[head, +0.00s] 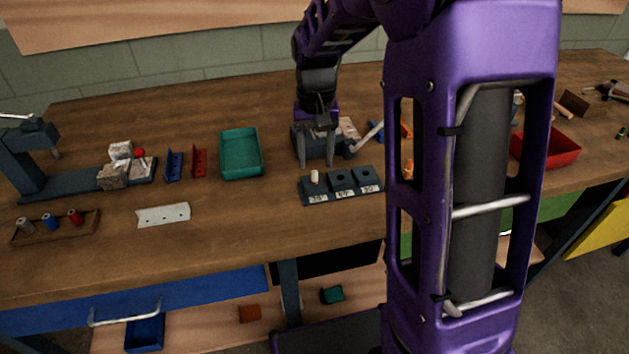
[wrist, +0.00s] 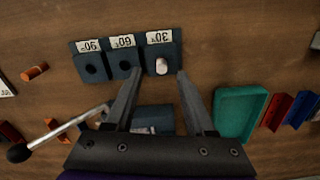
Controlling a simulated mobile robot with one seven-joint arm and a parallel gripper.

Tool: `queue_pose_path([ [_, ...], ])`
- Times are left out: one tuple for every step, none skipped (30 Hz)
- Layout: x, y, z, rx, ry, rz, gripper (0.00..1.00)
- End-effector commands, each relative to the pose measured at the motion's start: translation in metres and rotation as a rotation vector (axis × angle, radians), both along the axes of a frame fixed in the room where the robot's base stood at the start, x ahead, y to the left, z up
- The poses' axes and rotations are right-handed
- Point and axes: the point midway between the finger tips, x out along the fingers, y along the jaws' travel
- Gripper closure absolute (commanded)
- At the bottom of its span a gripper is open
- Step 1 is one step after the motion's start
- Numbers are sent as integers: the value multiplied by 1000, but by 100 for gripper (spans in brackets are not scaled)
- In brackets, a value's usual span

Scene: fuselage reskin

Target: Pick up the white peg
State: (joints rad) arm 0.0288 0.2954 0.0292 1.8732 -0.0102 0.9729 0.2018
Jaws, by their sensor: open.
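The white peg (head: 315,176) stands in the left hole of a dark block with three holes (head: 343,194) on the workbench. In the wrist view the white peg (wrist: 161,66) sits in the compartment labelled 30, and the holes labelled 60 and 90 are empty. My gripper (head: 317,164) is open, pointing down behind the block in the head view. I cannot tell the height above the peg.
A dark vise-like device (head: 312,148) with a lever stands behind my gripper. A teal tray (head: 228,175) is left of the block, with red (head: 199,163) and blue (head: 174,167) brackets beyond it. An orange peg (wrist: 35,72) lies on the bench. Bare wood lies in front of the block.

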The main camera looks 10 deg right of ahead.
Motion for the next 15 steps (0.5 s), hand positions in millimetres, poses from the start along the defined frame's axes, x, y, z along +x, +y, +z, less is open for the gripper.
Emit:
queue_pose_path([
  [0,2,-12,0,3,1,45],
  [0,3,-16,0,4,2,45],
  [0,3,-22,0,3,1,45],
  [0,3,-25,0,3,1,45],
  [0,2,-28,0,3,1,45],
  [0,2,-32,0,2,0,45],
  [0,2,-33,0,1,0,45],
  [0,2,-35,0,1,0,45],
  [0,2,-35,0,0,0,45],
  [0,2,-36,0,0,0,45],
  [0,2,-35,0,0,0,45],
  [0,2,-35,0,0,0,45],
  [0,2,-35,0,0,0,45],
  [0,2,-35,0,0,0,45],
  [0,2,-35,0,0,0,45],
])
